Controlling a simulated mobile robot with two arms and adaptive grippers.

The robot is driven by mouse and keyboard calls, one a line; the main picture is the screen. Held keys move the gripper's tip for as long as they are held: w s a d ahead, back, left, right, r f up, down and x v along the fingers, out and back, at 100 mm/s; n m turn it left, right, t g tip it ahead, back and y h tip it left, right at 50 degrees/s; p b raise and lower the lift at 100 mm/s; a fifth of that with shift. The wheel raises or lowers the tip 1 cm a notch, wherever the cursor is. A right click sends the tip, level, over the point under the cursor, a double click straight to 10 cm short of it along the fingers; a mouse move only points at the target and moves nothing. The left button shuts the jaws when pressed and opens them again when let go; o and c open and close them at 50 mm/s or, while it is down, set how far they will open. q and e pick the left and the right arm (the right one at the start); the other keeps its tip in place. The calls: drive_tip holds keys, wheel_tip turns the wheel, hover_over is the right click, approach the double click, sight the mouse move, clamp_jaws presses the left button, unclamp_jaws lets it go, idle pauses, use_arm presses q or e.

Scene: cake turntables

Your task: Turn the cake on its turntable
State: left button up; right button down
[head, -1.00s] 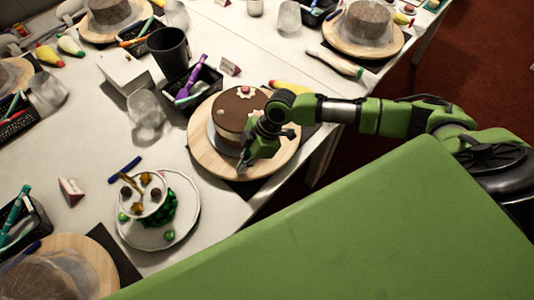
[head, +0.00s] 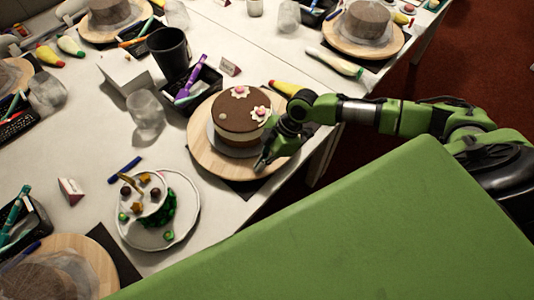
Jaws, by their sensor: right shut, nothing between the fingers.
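The cake (head: 240,112) has a brown top with pink and white flowers and a pale band around its side. It stands on a round wooden turntable (head: 205,150) near the table's edge. My right gripper (head: 262,165) is shut and empty. It points down at the front right part of the turntable, beside the cake. Whether its tips touch the board I cannot tell. My left gripper is not in view.
A white plate (head: 185,228) with a decorated cake stands at the front left. A black tray (head: 205,82) with a purple tool, a clear cup (head: 147,118) and a black cup (head: 169,50) stand behind the turntable. Other turntables stand around.

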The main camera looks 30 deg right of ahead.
sight(278, 160)
drive_tip(key=shift+s+d, duration=0.15)
drive_tip(key=shift+d, duration=0.25)
drive_tip(key=d, duration=0.3)
drive_tip(key=d+b, duration=0.1)
drive_tip(key=d, duration=0.1)
drive_tip(key=shift+w+d+f, duration=0.1)
drive_tip(key=shift+w+d, duration=0.05)
drive_tip(key=shift+w, duration=0.15)
drive_tip(key=shift+d, duration=0.45)
